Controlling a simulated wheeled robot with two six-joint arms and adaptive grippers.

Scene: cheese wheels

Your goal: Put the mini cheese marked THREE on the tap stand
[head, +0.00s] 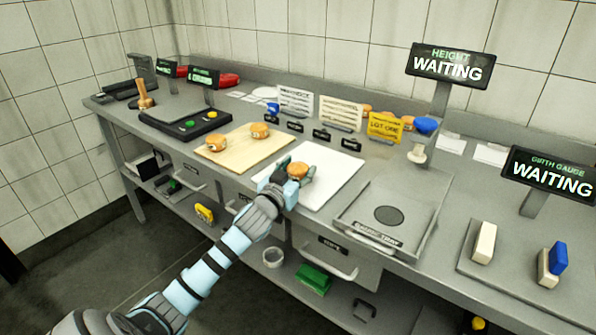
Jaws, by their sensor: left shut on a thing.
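My left gripper (286,180) reaches in over the white mat (335,178) and is shut on a small orange-brown mini cheese (299,169). I cannot read a mark on this cheese, nor tell whether it touches the mat. Two similar mini cheeses, a left one (216,142) and a right one (259,131), sit on the wooden board (240,156). Their marks are too small to read. I cannot tell for sure which item is the tap stand. My right gripper is not in view.
A grey tray (436,213) lies right of the mat. A blue-topped post (419,152) stands behind it. The height sign (450,66) and girth gauge sign (549,177) read WAITING. A black scale-like device (184,124) is at left. Cards line the back.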

